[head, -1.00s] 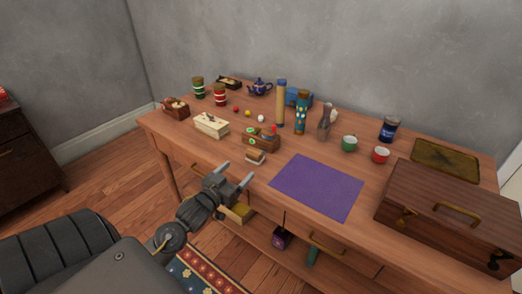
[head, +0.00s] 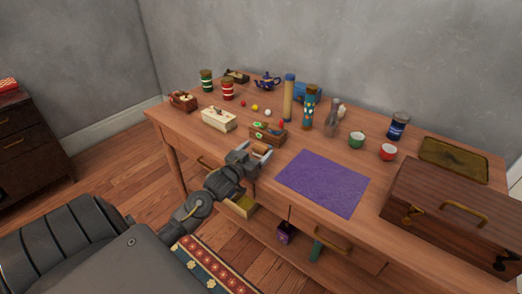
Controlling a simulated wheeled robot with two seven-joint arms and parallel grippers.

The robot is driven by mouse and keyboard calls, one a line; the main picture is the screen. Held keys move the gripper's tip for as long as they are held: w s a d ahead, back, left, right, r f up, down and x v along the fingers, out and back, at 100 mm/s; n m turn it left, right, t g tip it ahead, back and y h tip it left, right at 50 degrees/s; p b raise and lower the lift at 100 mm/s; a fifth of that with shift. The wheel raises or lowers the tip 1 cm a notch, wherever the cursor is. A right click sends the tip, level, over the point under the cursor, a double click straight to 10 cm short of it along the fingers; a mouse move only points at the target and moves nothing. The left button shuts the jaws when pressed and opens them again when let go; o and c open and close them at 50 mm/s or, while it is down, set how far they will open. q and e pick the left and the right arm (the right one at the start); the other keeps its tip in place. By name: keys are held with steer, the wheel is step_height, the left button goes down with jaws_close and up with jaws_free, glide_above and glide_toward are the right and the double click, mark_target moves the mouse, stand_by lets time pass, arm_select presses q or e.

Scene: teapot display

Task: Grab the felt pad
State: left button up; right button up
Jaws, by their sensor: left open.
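A small block with a brown top and pale lower part (head: 260,148) lies near the table's front edge, just before a small wooden box; it looks like the felt pad, though it is small and partly hidden by my gripper. My left gripper (head: 255,151) is open, with its fingers at the block, one on either side as far as I can see. I cannot tell whether they touch it. A flat purple sheet (head: 322,183) lies on the table to the right of the gripper. My right gripper is not in view.
The wooden table (head: 185,128) holds a small box with green marks (head: 268,134) just behind the gripper, a cream box (head: 219,119) to its left and a tall tan cylinder (head: 289,100) behind. A large wooden case (head: 450,215) fills the right end.

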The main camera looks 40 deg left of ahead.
arm_select(q)
steer(key=shift+w, duration=1.05)
steer(key=c, duration=1.1)
steer(key=shift+o, duration=0.2)
steer(key=shift+r, duration=0.1)
